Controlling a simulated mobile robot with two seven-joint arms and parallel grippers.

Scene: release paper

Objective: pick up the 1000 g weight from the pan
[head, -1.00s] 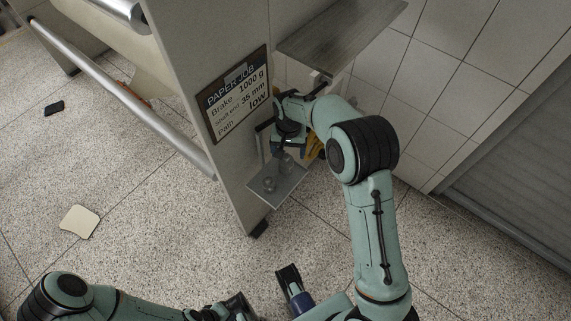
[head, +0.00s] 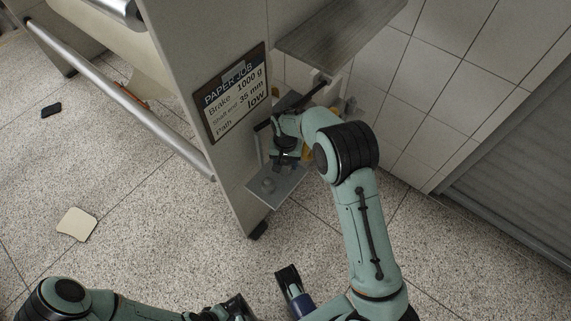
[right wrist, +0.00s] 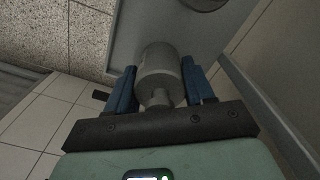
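The grey cylindrical weight (right wrist: 158,68), with a narrower knob, stands between the blue fingers of my right gripper (right wrist: 160,80) in the right wrist view. The fingers lie very close to its sides; whether they press on it is unclear. No mass marking is readable. In the head view my right gripper (head: 287,160) is over the pan (head: 285,194) and hides most of this weight. My left gripper (head: 265,292) is at the bottom edge, fingers apart and empty.
The stand's side panel (head: 205,170) with the "PAPER JOB" sign (head: 230,95) rises left of the pan. A grey shelf (head: 340,35) overhangs above. A tiled wall (head: 440,90) is behind on the right. The floor in front is clear.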

